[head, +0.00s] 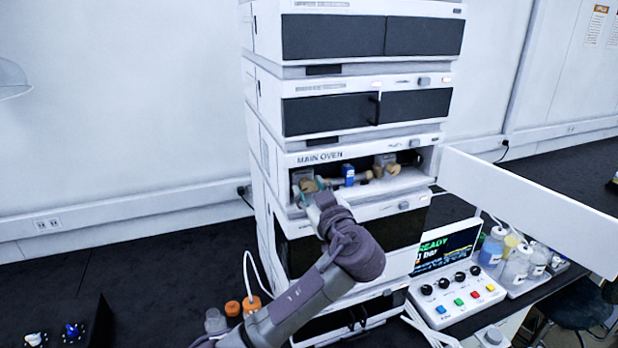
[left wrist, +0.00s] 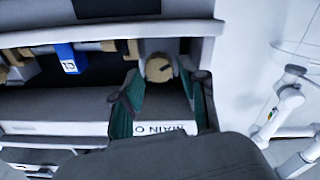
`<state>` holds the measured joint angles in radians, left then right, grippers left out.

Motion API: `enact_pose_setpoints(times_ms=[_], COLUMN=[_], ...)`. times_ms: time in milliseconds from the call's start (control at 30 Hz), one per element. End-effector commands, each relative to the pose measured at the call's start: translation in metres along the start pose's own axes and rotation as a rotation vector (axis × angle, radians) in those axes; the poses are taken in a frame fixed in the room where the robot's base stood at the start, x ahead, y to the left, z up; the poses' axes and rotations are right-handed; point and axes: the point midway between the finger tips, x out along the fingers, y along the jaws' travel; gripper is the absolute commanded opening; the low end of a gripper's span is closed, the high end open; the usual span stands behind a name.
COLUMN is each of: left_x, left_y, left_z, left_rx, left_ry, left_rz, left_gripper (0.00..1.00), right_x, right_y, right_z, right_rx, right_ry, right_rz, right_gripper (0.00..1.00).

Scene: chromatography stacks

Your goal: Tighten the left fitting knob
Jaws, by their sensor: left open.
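The left fitting knob (left wrist: 158,68) is a round tan knob with a dark slot, inside the open MAIN OVEN compartment. My left gripper (left wrist: 159,82) is open, its two green-padded fingers on either side of the knob. I cannot tell whether either finger touches it. In the head view my left gripper (head: 311,192) reaches into the left end of the oven and partly hides the knob. A blue block (head: 348,174) sits on the tan column to the right of it, and it also shows in the left wrist view (left wrist: 67,58). My right gripper is not in view.
The oven door (head: 530,205) stands swung open to the right. A control panel (head: 457,275) with knobs and coloured buttons, and several bottles (head: 492,246), stand right of the stack. Orange-capped bottles (head: 251,304) stand beside my left arm.

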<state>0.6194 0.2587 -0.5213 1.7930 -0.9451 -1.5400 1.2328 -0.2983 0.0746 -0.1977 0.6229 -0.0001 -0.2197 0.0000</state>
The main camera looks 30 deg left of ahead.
Motion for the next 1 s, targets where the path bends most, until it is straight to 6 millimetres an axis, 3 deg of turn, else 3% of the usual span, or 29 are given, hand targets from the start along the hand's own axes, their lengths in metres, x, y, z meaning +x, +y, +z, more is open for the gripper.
enact_pose_setpoints(times_ms=[400, 433, 700, 1000], left_x=[0.0111, 0.0110, 0.0107, 0.0105], left_y=[-0.0003, -0.0003, -0.0002, -0.0009], left_z=[0.0004, 0.0003, 0.0002, 0.0027], left_rx=[-0.002, -0.001, -0.001, 0.035], left_ry=[0.000, 0.000, 0.000, -0.001], left_rz=[0.000, 0.000, 0.000, -0.001], left_gripper=[0.43, 0.41, 0.00, 0.00], right_x=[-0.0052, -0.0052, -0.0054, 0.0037], right_y=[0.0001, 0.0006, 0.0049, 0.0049], right_z=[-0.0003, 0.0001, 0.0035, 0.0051], right_rx=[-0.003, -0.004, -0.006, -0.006], right_ry=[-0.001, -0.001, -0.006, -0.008], right_rz=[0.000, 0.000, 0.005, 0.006], right_gripper=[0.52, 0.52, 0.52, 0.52])
